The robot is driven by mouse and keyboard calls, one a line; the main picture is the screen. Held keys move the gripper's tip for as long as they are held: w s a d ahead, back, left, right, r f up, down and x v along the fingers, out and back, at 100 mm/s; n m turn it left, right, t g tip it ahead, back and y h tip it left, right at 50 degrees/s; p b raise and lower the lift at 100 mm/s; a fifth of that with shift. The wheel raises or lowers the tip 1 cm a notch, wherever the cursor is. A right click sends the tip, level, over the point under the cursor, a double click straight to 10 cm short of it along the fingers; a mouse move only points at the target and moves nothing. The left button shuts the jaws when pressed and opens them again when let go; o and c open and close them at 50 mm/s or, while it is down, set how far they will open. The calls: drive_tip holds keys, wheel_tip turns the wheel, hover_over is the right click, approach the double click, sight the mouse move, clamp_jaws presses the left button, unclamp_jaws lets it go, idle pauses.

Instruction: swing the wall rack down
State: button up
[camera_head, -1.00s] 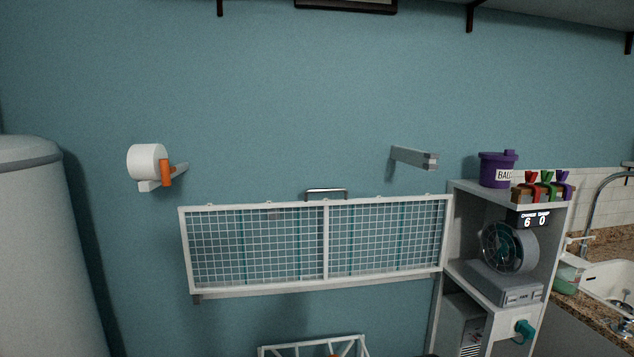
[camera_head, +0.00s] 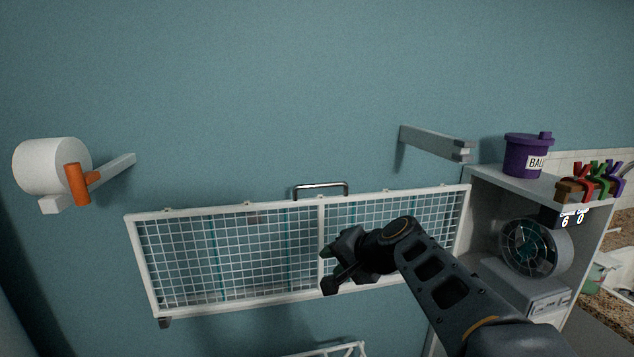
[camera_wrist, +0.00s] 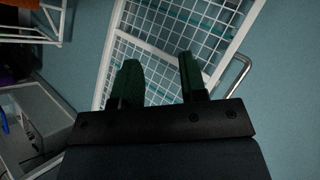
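The wall rack (camera_head: 141,265) is a white frame with wire mesh, mounted on the teal wall. It looks tilted up close to the wall. A metal handle (camera_head: 320,186) sticks up at the middle of its top edge; it also shows in the wrist view (camera_wrist: 240,68) at the right. My gripper (camera_head: 328,270) is in front of the right-middle of the rack, below the handle, hiding some mesh. In the wrist view its two fingers (camera_wrist: 158,78) are apart with nothing between them; the mesh shows beyond. Whether it touches the rack I cannot tell.
A paper roll (camera_head: 45,165) with an orange part sits on a wall bracket at left. A grey bracket (camera_head: 432,143) juts out above right. A shelf unit (camera_head: 500,180) with a purple tub (camera_head: 525,155) and a fan (camera_head: 530,247) stands right. The wall above the rack is clear.

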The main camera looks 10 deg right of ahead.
sight(322, 186)
drive_tip(key=w+d+r+m+t+p, duration=0.1)
drive_tip(key=w+d+r+m+t, duration=0.45)
drive_tip(key=w+r, duration=0.4)
drive_tip(key=shift+y, duration=0.3)
drive_tip(key=p+x, duration=0.1)
drive_tip(key=x, duration=0.2)
drive_tip(key=p+x, duration=0.1)
drive_tip(key=x, duration=0.2)
drive_tip(key=r+p+x, duration=0.1)
drive_tip(key=x, duration=0.3)
drive_tip(key=shift+w+d, duration=0.1)
drive_tip(key=shift+w, duration=0.15)
drive_tip(key=shift+w+a+f+p, duration=0.15)
drive_tip(key=shift+w+a+p, duration=0.1)
drive_tip(key=shift+w+p, duration=0.25)
clamp_jaws()
